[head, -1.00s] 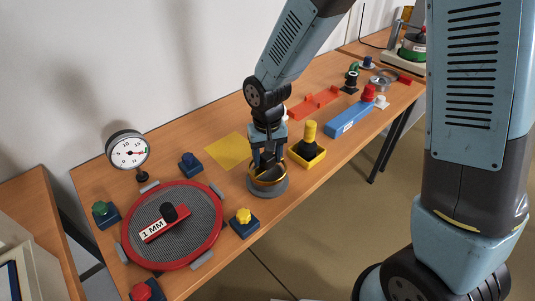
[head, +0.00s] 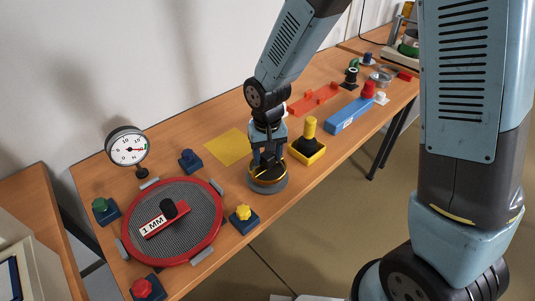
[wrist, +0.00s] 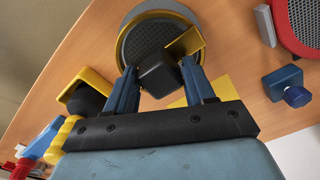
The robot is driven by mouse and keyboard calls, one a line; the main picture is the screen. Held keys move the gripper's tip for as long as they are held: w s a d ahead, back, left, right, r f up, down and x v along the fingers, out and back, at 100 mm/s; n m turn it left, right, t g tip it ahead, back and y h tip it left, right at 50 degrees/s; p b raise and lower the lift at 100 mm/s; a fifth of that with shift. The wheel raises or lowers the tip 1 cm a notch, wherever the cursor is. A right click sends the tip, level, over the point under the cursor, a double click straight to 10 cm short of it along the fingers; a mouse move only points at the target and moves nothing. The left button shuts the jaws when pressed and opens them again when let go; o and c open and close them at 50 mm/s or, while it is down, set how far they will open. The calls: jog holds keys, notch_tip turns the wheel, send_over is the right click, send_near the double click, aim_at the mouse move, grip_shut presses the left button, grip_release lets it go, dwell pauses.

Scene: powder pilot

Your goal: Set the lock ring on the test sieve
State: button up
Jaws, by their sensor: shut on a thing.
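My gripper (wrist: 160,85) is shut on a black knob (wrist: 158,73) with a yellow bar (wrist: 186,43) beside it. In the head view my gripper (head: 267,155) is over a round grey base (head: 269,186) at the middle of the bench, with a yellow-edged piece at its top. I cannot tell whether the held piece touches the rim. A large red-rimmed mesh sieve (head: 205,228) lies at the left. A red bar marked 1 MM (head: 165,227) with a black knob lies on it.
Blue blocks with a yellow knob (head: 243,214), a blue knob (head: 189,159), a green knob (head: 100,205) and a red knob (head: 141,288) surround the red sieve. A dial gauge (head: 127,149) stands behind it. A yellow block (head: 307,152) stands right of my gripper.

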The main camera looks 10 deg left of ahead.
aim_at(268, 154)
jog(key=shift+f, duration=0.35)
jog(key=o, duration=1.4)
jog(key=shift+r, duration=3.05)
